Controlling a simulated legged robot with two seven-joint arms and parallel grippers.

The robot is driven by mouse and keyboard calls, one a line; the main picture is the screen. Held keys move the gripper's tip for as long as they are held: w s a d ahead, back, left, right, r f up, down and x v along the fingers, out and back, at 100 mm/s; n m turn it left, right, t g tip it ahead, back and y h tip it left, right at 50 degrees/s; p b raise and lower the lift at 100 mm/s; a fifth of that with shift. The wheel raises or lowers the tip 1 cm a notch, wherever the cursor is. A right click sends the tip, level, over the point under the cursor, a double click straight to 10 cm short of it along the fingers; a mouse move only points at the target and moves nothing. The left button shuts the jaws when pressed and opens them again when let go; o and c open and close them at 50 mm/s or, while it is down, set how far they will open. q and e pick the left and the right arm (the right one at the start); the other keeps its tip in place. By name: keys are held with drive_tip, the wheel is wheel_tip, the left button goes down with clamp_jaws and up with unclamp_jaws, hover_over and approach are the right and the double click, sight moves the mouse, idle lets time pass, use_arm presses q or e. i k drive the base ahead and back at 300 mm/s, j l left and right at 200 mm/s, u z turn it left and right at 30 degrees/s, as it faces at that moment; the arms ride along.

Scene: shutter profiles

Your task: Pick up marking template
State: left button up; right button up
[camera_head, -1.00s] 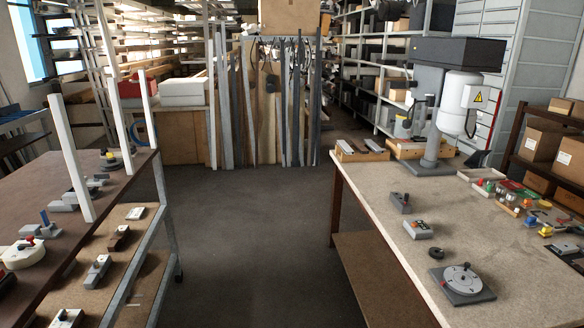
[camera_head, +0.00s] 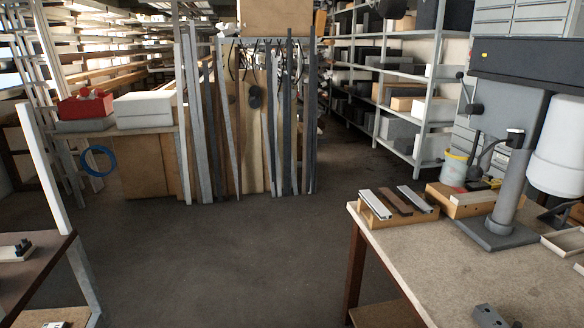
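I cannot tell for certain which thing is the marking template. A grey metal block (camera_head: 490,316) shows at the bottom edge. Neither of my grippers is in view.
A drill press with a white motor housing (camera_head: 558,150) stands on the bench. A dark table (camera_head: 30,275) with a white upright is at the left. Long profiles (camera_head: 250,125) lean on a rack at the back. The floor (camera_head: 220,260) between is clear.

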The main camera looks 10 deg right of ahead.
sight(495, 184)
drive_tip(key=i, duration=2.7)
drive_tip(key=i+z, duration=0.15)
drive_tip(key=i, duration=0.55)
drive_tip(key=i+j+z, duration=0.1)
drive_tip(key=i, duration=0.6)
drive_tip(key=i+j+z, duration=0.15)
drive_tip(key=i, duration=0.5)
drive_tip(key=i+l+z, duration=0.2)
drive_tip(key=i+z, duration=0.45)
drive_tip(key=z, duration=0.2)
drive_tip(key=i+z, duration=0.4)
drive_tip(key=i+j+z, duration=0.15)
drive_tip(key=i+z, duration=0.25)
drive_tip(key=k, duration=0.1)
